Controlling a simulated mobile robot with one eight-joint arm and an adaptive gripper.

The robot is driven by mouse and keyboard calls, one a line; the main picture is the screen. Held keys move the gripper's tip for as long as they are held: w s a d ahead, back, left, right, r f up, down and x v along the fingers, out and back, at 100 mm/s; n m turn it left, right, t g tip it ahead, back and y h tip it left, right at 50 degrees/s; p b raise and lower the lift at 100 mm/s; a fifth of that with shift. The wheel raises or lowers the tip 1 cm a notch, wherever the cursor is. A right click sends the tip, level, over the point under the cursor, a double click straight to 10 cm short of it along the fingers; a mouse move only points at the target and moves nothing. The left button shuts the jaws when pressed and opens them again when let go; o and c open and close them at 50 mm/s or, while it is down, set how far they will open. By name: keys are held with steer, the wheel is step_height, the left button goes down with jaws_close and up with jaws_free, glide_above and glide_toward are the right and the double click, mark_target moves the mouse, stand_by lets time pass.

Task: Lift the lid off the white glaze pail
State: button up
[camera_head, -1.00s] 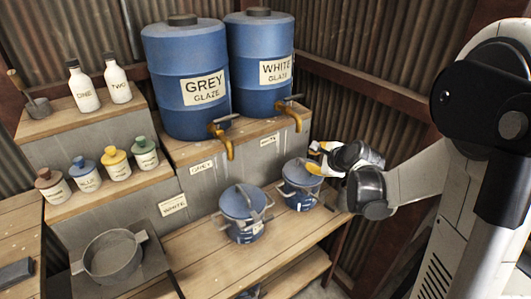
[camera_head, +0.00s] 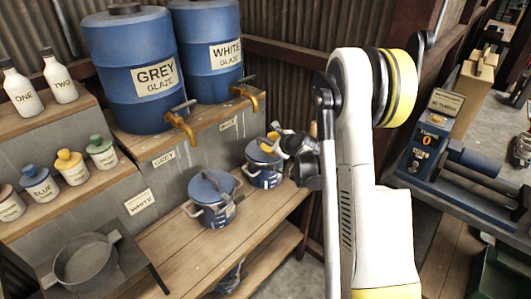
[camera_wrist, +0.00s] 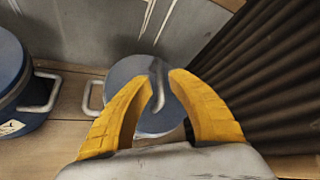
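Two blue pails with lids stand on the wooden bench. The near pail (camera_head: 212,199) is at the middle, and the far pail (camera_head: 265,165) is to its right and further back. I cannot read which is the white glaze pail. My gripper (camera_head: 284,143) is at the top of the far pail. In the wrist view its yellow fingertips (camera_wrist: 163,82) stand on either side of the bar handle (camera_wrist: 158,95) on the round grey-blue lid (camera_wrist: 125,72). I cannot tell whether they press on it. The lid appears to sit on the pail, with a side handle at its left.
Blue barrels marked grey glaze (camera_head: 127,65) and white glaze (camera_head: 207,50) have brass taps above the bench. A grey pot (camera_head: 85,265) is at lower left. Several bottles stand on left shelves. A corrugated wall (camera_wrist: 270,70) is close to the right of my gripper.

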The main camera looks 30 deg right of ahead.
mark_target(266, 141)
steer(key=b+x, duration=0.1)
steer(key=x, duration=0.2)
steer(key=shift+w+d+f, duration=0.1)
steer(key=shift+w+f, duration=0.1)
steer(key=shift+s+r, duration=0.1)
jaws_close()
